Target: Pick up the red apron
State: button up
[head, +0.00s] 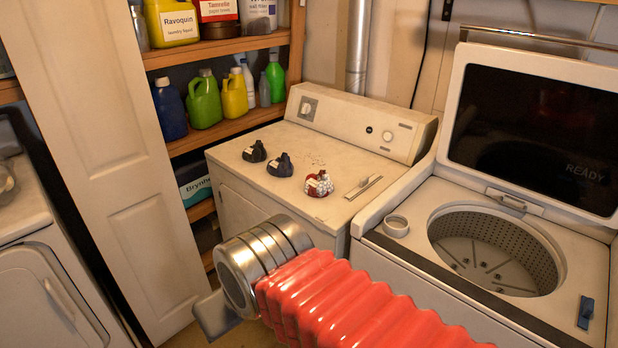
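A small bundled red cloth with white spotted trim and a pale tag (318,184), which looks like the red apron, lies on top of the white dryer (270,190), right of its middle. My arm, with a red ribbed sleeve and a metal wrist, reaches in from the lower right. My gripper (212,316) is at the wrist's far end, in front of the dryer and lower in the picture, apart from the red bundle. Only a grey piece of it shows behind the wrist. Its fingertips are hidden, so I cannot tell whether it is open.
Two dark tagged bundles (255,151) (281,165) lie left of the red one. A flat slotted piece (363,187) lies to its right. The open-lidded washer (400,262) stands at right. Bottle shelves (222,128) and a panelled door (105,150) bound the left.

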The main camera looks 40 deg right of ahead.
aim_at(319, 184)
jog(key=i, duration=1.4)
jog(key=z, duration=1.05)
